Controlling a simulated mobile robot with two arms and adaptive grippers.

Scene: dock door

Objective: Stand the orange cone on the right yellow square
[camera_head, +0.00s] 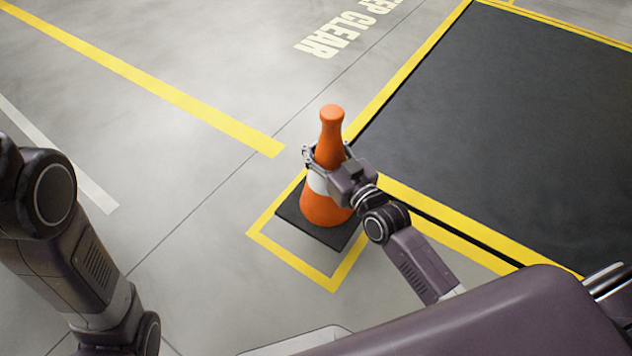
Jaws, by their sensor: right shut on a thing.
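The orange cone (324,207) has a white band and a black square base (318,231). It looks upright. My right gripper (321,158) is shut around its upper body, near the white band. The cone overlaps the far part of a yellow square outline (292,266) on the floor. Its base covers the square's upper corner in the picture, and bare floor shows inside the near corner. I cannot tell whether the base touches the floor. My left arm shows at the left edge, but its gripper is out of view.
A black mat (510,110) with a yellow border lies right of the cone. A yellow line (140,78) crosses the grey floor at upper left, and "KEEP CLEAR" lettering (327,42) is painted beyond the cone. The floor left of the square is free.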

